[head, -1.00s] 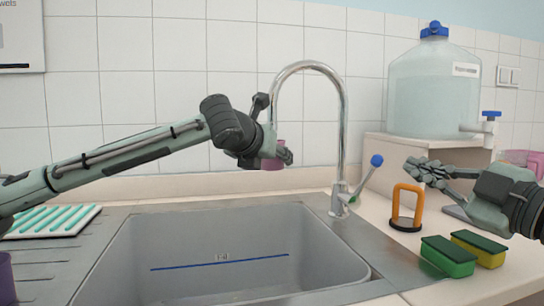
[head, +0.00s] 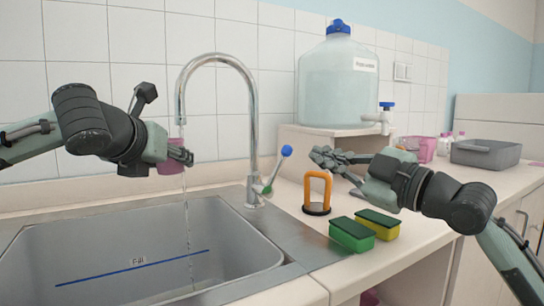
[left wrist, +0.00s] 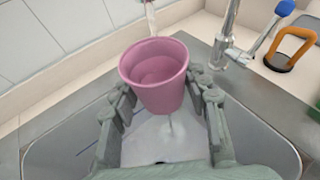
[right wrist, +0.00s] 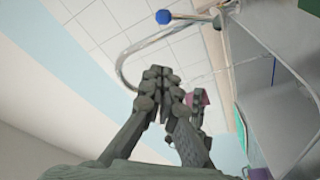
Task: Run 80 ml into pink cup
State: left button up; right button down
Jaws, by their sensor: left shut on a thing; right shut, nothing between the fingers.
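The pink cup (head: 168,158) is held by my left gripper (head: 182,156), beneath the spout of the chrome tap (head: 252,120) and above the sink (head: 60,245). The left wrist view shows the cup (left wrist: 158,80) roughly upright between the fingers; a level shows inside, its amount unclear. A thin water stream (head: 187,215) falls below the cup into the sink. Water also shows above the cup's far rim; I cannot tell how much enters it. The tap lever has a blue knob (head: 286,151). My right gripper (head: 325,158) is shut and empty, right of the lever.
An orange-handled holder (head: 317,190) and two sponges (head: 362,229) sit on the counter below my right gripper. A large water container (head: 338,85) stands on a raised block behind. A grey bin (head: 486,152) and pink container (head: 420,148) are at the right.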

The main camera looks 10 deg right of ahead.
aim_at(275, 171)
jog(key=w+d+f+m, duration=0.2)
jog(key=d+m, duration=0.1)
jog(key=m, duration=0.8)
jog(key=w+d+f+m+y, duration=0.1)
jog(key=d+f+m, duration=0.15)
jog(key=m, duration=0.85)
jog(key=w+d+f+m, duration=0.15)
jog(key=d+m, duration=0.25)
jog(key=m, duration=0.6)
jog(key=w+a+r, duration=0.3)
jog(key=w+a, duration=0.5)
jog(key=a, duration=0.1)
jog(key=shift+a+r+g, duration=0.15)
jog(key=shift+a+g, duration=0.15)
jog(key=shift+g, duration=0.1)
jog(key=shift+r, duration=0.1)
jog(key=shift+a+r, duration=0.15)
jog(key=shift+a, duration=0.1)
